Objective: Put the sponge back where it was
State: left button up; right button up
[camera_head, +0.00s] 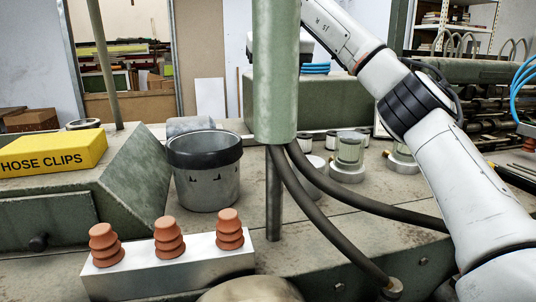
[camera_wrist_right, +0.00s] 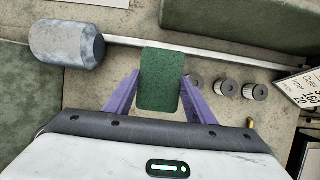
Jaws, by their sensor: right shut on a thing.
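The sponge (camera_wrist_right: 160,80) is a dark green rounded block in the right wrist view. The two purple fingers of my right gripper (camera_wrist_right: 159,92) are shut on its sides, and it extends out past the fingertips. The sponge lies over a worn grey-beige surface; I cannot tell whether it touches it. In the head view my right arm reaches in from the right to behind the green column, which hides the fingers and the sponge. My left gripper is in neither view.
A green column (camera_head: 275,75) with dark hoses stands mid-bench. A grey pot (camera_head: 205,180), yellow hose clips box (camera_head: 52,151) and metal block (camera_head: 170,275) with red bellows cups stand left. Glass jars (camera_head: 349,152) stand behind. The wrist view shows a grey cylinder (camera_wrist_right: 67,45) and small ribbed cylinders (camera_wrist_right: 227,88).

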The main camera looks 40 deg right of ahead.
notch_tip(320, 180, down, 5)
notch_tip(320, 180, down, 4)
jog(key=shift+f, duration=0.2)
jog(key=shift+w+f, duration=0.1)
jog(key=shift+f, duration=0.05)
jog(key=shift+f, duration=0.3)
jog(key=o, duration=0.9)
jog(key=shift+r, duration=0.15)
jog(key=v, duration=0.7)
jog(key=b+v, duration=0.1)
jog(key=v, duration=0.2)
jog(key=shift+s+a, duration=0.2)
jog(key=shift+s, duration=0.2)
